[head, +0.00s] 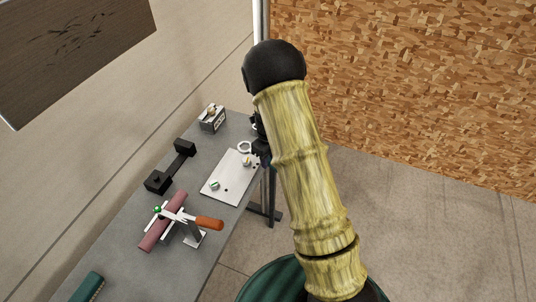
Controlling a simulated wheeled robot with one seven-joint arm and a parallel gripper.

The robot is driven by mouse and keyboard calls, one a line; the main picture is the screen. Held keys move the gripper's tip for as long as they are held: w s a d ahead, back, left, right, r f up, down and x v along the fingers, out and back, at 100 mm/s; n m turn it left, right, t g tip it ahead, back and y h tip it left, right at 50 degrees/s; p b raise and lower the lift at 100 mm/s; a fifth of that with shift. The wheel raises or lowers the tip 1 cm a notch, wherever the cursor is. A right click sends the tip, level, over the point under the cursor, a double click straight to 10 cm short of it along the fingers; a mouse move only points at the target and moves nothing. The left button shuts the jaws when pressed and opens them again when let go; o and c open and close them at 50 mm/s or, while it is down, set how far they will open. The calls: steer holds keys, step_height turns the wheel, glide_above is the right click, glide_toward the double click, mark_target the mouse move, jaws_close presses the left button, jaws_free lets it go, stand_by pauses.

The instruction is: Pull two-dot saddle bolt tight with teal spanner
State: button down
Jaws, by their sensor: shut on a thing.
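A pale plate (224,190) lies on the grey bench and carries small bolts with greenish marks. One bolt (215,185) is at its left and another bolt (247,161) at its upper right; their dots are too small to count. My gripper (262,151), dark and mostly hidden behind my arm, is at the plate's upper right edge. It is shut on a spanner, whose pale ring end (244,147) shows just left of the gripper, near the upper right bolt. The spanner's handle is hidden, and I cannot make out teal on it or whether the ring touches the bolt.
On the bench (128,255) are a black bracket (171,167), a maroon roll (162,222), an orange-handled tool (209,223) on a metal stand, a small metal box (212,118) and a dark green case (87,287). A chipboard wall (420,80) stands behind; the floor at right is clear.

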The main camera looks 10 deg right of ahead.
steer(key=shift+f+b, duration=1.25)
steer(key=shift+f, duration=1.15)
steer(key=shift+f+b, duration=0.45)
steer(key=shift+f, duration=0.9)
stand_by(1.0)
steer(key=shift+s+a+m+p, duration=0.4)
steer(key=shift+a+m+p, duration=0.15)
steer(key=shift+a+m, duration=0.05)
stand_by(0.6)
steer(key=shift+s+a+m, duration=0.15)
steer(key=shift+a+m, duration=0.1)
steer(key=shift+m, duration=0.05)
steer(key=shift+a+p, duration=0.15)
steer(key=shift+p, duration=0.2)
steer(key=shift+s+a+m, duration=0.15)
steer(key=shift+a+m, duration=0.15)
steer(key=shift+m, duration=0.2)
steer(key=shift+s+a+m+p, duration=0.2)
steer(key=shift+a+m+p, duration=0.4)
steer(key=shift+p, duration=0.15)
